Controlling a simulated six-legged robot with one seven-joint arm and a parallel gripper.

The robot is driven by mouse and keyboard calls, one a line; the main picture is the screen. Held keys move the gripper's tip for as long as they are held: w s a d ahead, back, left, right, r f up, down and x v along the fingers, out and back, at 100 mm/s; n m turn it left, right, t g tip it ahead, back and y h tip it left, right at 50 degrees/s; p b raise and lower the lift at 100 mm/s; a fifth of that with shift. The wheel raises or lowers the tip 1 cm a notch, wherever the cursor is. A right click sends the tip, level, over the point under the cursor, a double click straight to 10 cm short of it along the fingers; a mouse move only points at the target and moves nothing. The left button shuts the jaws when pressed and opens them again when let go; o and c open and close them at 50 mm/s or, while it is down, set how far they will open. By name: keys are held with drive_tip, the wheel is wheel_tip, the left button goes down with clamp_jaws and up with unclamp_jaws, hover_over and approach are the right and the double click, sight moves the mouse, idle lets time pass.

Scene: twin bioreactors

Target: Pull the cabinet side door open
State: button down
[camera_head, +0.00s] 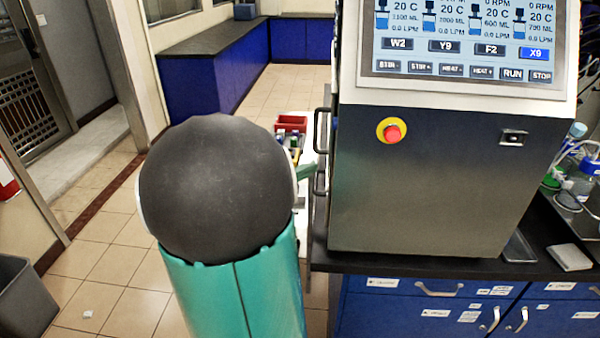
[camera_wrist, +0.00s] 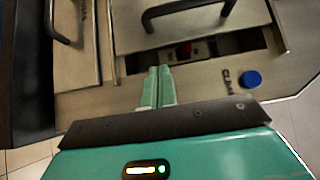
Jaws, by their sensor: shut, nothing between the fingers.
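The dark grey cabinet (camera_head: 425,180) stands on the bench, with dark handles (camera_head: 321,130) on its left side. In the wrist view, a metal side panel with a black bar handle (camera_wrist: 190,8) is at the top. A second panel with a black handle (camera_wrist: 62,22) is at upper left. A dark gap with something red inside runs below the first panel; I cannot tell whether that door is ajar. My gripper (camera_wrist: 157,72) is shut and empty, its teal fingers together just below this panel and apart from both handles. In the head view, my arm mostly hides it.
A blue round knob (camera_wrist: 251,79) beside lettering sits right of my fingers. A red bin (camera_head: 291,123) and small items are behind my arm. Blue drawers (camera_head: 400,310) are under the bench top. Bottles and tubes (camera_head: 575,180) stand at right. Tiled floor is open at left.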

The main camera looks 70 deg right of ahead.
drive_tip(key=x, duration=0.5)
drive_tip(key=shift+s+d, duration=0.15)
drive_tip(key=shift+d, duration=0.1)
drive_tip(key=shift+d, duration=0.1)
